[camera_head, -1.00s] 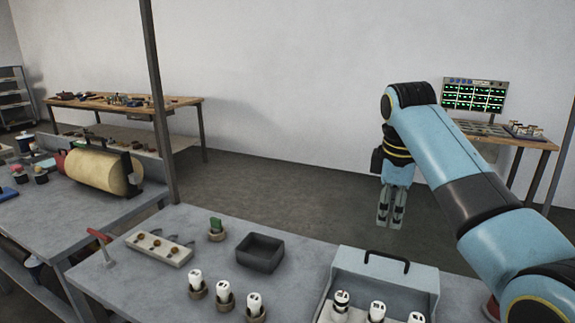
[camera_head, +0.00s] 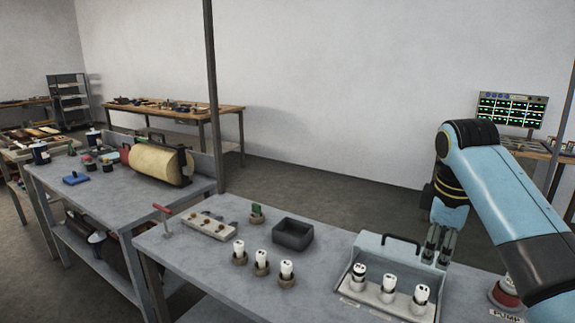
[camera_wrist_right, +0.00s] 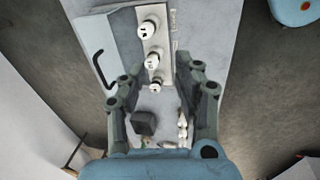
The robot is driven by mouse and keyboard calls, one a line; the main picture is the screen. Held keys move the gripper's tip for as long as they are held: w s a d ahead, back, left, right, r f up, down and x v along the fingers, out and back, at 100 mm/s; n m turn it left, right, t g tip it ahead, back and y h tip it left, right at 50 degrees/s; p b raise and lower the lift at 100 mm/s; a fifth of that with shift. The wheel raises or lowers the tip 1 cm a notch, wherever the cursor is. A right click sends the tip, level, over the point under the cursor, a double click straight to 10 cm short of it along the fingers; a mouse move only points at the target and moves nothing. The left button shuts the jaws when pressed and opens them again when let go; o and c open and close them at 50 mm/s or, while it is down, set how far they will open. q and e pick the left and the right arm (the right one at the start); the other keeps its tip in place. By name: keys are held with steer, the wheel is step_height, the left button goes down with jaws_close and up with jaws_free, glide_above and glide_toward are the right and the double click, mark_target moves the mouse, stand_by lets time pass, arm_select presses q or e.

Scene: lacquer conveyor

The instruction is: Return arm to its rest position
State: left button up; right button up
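My right arm (camera_head: 500,190) is light blue with dark bands and comes in from the right, bent at the elbow. My right gripper (camera_head: 437,246) hangs down by the back right corner of the grey handled case (camera_head: 372,246). In the right wrist view its two fingers (camera_wrist_right: 157,90) are spread wide with nothing held between them. Beyond the fingers, that view shows the case's white strip (camera_wrist_right: 158,42) with white cylinders on it. My left gripper is not in view.
Three white cylinders (camera_head: 261,262) stand in round holders on the bench (camera_head: 210,275). A dark tray (camera_head: 293,235) and a pale block with knobs (camera_head: 209,225) lie behind them. A red pump (camera_head: 505,294) is at right. A post (camera_head: 213,100) rises behind the bench.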

steer(key=s+f+m, duration=0.3)
steer(key=s+f, duration=0.1)
steer(key=s, duration=0.4)
steer(key=s+f+m, duration=0.2)
steer(key=s+f, duration=0.1)
steer(key=s, duration=0.5)
steer(key=s+r+m+t, duration=0.25)
steer(key=s+m, duration=0.25)
steer(key=s, duration=1.1)
step_height(320, 180, down, 35)
steer(key=s+d+g+b, duration=0.2)
steer(key=b, duration=0.7)
arm_select(q)
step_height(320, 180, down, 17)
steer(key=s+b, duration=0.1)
steer(key=b, duration=0.6)
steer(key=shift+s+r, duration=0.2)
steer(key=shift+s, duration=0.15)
arm_select(e)
steer(key=s+f, duration=0.9)
steer(key=f, duration=0.2)
steer(key=s+d+f+g, duration=0.1)
steer(key=s+f, duration=0.8)
steer(key=f, duration=0.3)
steer(key=shift+s+f, duration=0.15)
steer(key=shift+s, duration=0.25)
